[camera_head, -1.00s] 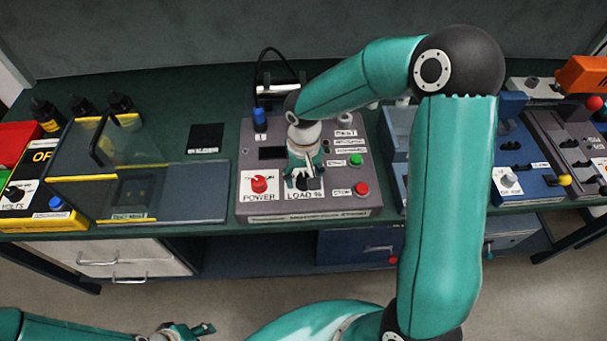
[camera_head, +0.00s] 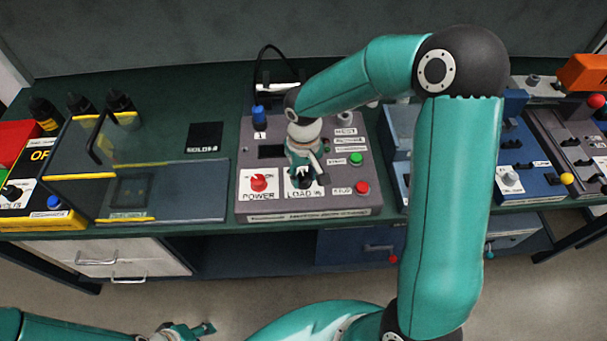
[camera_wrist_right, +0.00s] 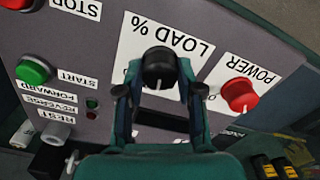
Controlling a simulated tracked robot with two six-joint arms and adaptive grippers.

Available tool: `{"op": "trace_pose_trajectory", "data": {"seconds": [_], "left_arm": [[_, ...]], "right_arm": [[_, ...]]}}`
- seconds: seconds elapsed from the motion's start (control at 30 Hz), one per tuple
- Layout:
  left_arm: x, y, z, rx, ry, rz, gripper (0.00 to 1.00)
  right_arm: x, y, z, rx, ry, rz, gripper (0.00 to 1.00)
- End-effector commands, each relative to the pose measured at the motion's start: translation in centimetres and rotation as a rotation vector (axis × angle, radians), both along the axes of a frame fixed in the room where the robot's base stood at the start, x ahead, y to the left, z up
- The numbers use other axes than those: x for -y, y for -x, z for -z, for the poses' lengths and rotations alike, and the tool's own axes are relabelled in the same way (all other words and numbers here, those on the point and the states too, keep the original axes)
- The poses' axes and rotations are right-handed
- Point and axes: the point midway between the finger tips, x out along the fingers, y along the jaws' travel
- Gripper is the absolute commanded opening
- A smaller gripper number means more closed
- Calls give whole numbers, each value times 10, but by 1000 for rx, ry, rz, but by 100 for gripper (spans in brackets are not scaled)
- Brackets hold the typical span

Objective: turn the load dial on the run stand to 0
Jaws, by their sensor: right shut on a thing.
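The run stand (camera_head: 345,205) is a grey sloped panel in the middle of the bench. Its load dial is a black knob on a white "LOAD %" label; it shows clearly in the right wrist view (camera_wrist_right: 158,66), with a light mark at its lower edge there. My right gripper (camera_head: 304,174) reaches down over the dial and is shut on it, one finger on each side in the right wrist view. The fingers hide part of the label's scale. My left gripper (camera_head: 187,330) is low in the head view, away from the bench; its jaws are too small to judge.
A red power knob (camera_head: 258,182) sits just left of the dial. A green start button (camera_head: 356,159) and a red stop button (camera_head: 362,187) are to the right. A clear-lidded box (camera_head: 180,205) stands left of the stand, a blue unit (camera_head: 530,187) to the right.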

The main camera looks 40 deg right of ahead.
Motion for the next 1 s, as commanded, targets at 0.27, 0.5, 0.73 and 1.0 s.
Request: {"op": "trace_pose_trajectory", "data": {"seconds": [0.27, 0.5, 0.73, 1.0], "left_arm": [[0, 0, 7, 0, 0, 0, 40], [0, 0, 9, 0, 0, 0, 40], [0, 0, 10, 0, 0, 0, 40], [0, 0, 10, 0, 0, 0, 40]], "right_arm": [[0, -1, 0, 3, 1, -235, 2], [0, -1, -1, 3, 1, -422, 2], [0, -1, -1, 4, 1, -538, 2], [0, -2, -1, 4, 2, -590, 2]]}}
